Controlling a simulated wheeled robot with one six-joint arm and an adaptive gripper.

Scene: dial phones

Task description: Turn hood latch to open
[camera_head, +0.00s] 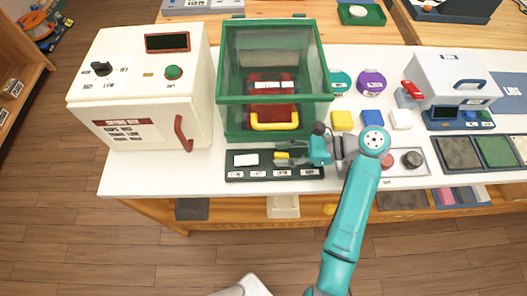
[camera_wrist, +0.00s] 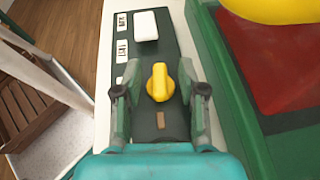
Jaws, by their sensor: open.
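The hood (camera_head: 228,70) is a green-framed clear box on the white counter, with a red object and a yellow handle (camera_head: 274,122) inside its outline. In front of it is a dark panel (camera_head: 235,174) with a white block and small labels. A yellow latch knob (camera_wrist: 159,82) stands on this panel, its grip lying roughly along the panel in the wrist view. The knob's yellow also shows in the head view (camera_head: 281,155). My gripper (camera_wrist: 160,92) is open, with one finger on each side of the knob. Contact between fingers and knob cannot be told.
A white cabinet (camera_head: 140,80) with a red handle stands left of the hood. The wooden floor before the counter is mostly clear.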

